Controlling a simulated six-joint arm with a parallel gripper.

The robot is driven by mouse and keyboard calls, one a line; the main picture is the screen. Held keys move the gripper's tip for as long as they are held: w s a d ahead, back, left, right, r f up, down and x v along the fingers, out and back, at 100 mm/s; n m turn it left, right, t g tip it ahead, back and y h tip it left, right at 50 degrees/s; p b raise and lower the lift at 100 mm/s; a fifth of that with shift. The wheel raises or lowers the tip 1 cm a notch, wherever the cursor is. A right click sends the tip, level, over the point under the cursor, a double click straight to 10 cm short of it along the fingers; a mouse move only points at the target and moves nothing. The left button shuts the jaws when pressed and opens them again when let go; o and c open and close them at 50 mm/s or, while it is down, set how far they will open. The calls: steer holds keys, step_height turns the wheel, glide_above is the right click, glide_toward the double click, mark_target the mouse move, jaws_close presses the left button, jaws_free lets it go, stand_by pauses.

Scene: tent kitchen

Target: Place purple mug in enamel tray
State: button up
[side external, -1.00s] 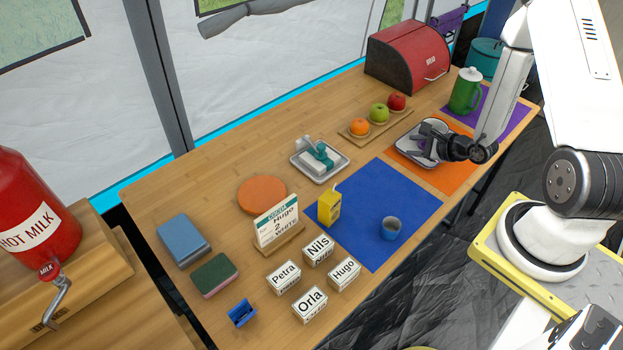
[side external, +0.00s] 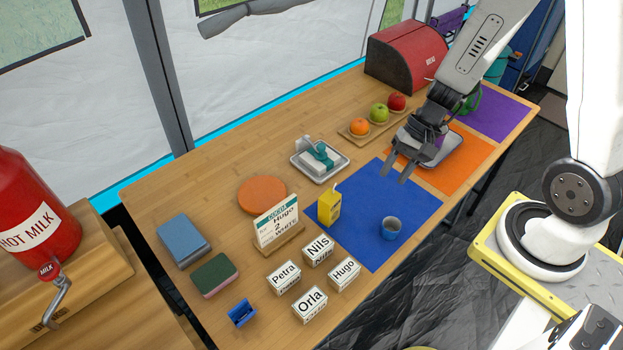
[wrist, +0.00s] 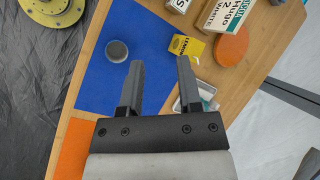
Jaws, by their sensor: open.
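My gripper (side external: 396,175) is open and empty, fingers pointing down, above the table near the far edge of the blue mat. In the wrist view its two fingers (wrist: 159,67) are well apart with nothing between them. A white dark-rimmed tray (side external: 446,151) lies on the orange mat, partly hidden behind my gripper; I cannot tell what is in it. No purple mug shows clearly. A small blue cup (side external: 391,228) stands upright on the blue mat, apart from my gripper; it also shows in the wrist view (wrist: 117,51).
A yellow carton (side external: 329,206) stands on the blue mat (side external: 365,250). Another tray (side external: 319,160) holds a white block and a teal item. Fruit (side external: 378,113) sits on a board near a red bread box (side external: 407,55). Name blocks (side external: 310,304) and a card stand at the near end.

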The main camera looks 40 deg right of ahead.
step_height(320, 180, up, 7)
steer(key=n+t+h, duration=0.1)
steer(key=n+h, duration=0.5)
steer(key=n, duration=0.3)
steer(key=shift+w+a+f+n+t, duration=0.15)
steer(key=shift+w+f+n+t, duration=0.05)
steer(key=shift+w+n+t, duration=0.2)
